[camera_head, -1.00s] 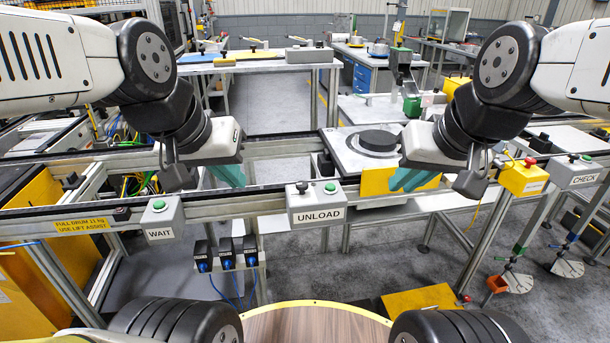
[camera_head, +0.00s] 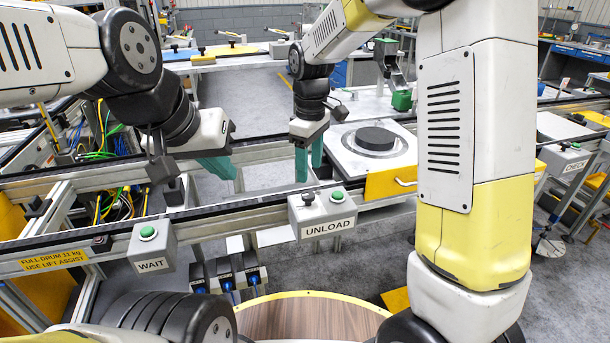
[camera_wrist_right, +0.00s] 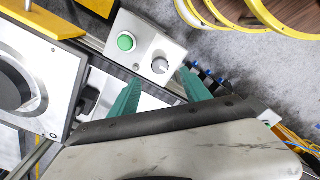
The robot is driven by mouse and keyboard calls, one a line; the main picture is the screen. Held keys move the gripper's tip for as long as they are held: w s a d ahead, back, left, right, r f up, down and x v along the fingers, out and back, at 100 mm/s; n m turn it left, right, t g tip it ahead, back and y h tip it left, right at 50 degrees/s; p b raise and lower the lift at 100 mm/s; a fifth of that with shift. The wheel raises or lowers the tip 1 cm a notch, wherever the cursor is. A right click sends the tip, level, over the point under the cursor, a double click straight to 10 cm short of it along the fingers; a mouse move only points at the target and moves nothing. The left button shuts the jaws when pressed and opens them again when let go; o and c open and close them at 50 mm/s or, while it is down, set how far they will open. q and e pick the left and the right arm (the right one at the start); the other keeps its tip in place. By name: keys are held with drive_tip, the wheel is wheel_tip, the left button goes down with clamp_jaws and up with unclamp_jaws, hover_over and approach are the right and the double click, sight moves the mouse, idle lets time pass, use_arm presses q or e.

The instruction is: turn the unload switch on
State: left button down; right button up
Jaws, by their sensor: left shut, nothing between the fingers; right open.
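The UNLOAD box (camera_head: 322,213) is a grey box on the front rail, with a green button (camera_head: 337,196) and a black selector knob (camera_head: 308,198) on top. In the right wrist view the box (camera_wrist_right: 148,50) shows the green button (camera_wrist_right: 126,41) and the knob (camera_wrist_right: 160,65) close to the fingertips. My right gripper (camera_head: 308,165) is open and points down, just above and behind the box, apart from the knob; its teal fingers show in the right wrist view (camera_wrist_right: 160,90). My left gripper (camera_head: 218,168) is shut and empty, left of the box. The knob's exact setting is too small to tell.
A WAIT box (camera_head: 152,246) with a green button is on the rail to the left. A pallet (camera_head: 348,150) with a black disc (camera_head: 376,138) lies behind right, with a yellow front plate (camera_head: 390,183). A CHECK box (camera_head: 565,160) is at the right.

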sight(308, 194)
drive_tip(key=shift+w+a+f, duration=0.15)
drive_tip(key=shift+a+f, duration=0.05)
drive_tip(key=shift+f, duration=0.15)
wheel_tip(308, 194, down, 7)
drive_tip(key=shift+f, duration=0.2)
clamp_jaws()
